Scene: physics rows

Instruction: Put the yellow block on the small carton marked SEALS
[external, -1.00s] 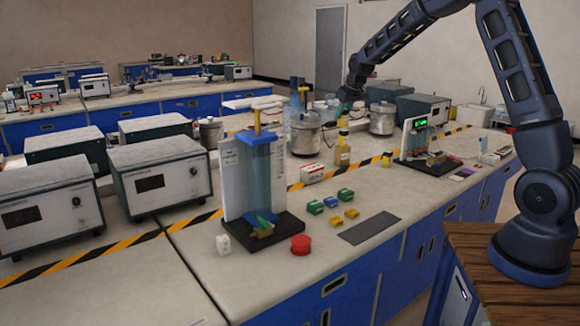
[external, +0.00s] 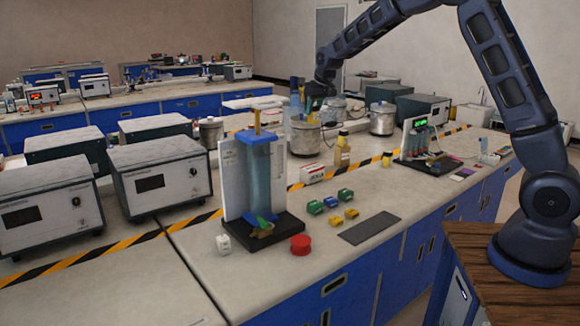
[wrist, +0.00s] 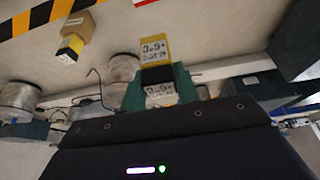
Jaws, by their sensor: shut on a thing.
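My gripper (external: 318,95) is raised above the bench near the metal pots in the external view. In the wrist view its green fingers (wrist: 160,88) are shut on a yellow block (wrist: 155,48) with a dark band and printed white labels. A small white and red carton (external: 312,173) lies on the bench near the striped tape, below and apart from my gripper. Its print is too small to read. Only an edge of a white and red thing (wrist: 143,2) shows at the top of the wrist view.
Metal pots (external: 305,137) stand behind. Several small green, blue and yellow pieces (external: 332,203) lie in front, near a dark mat (external: 370,228).

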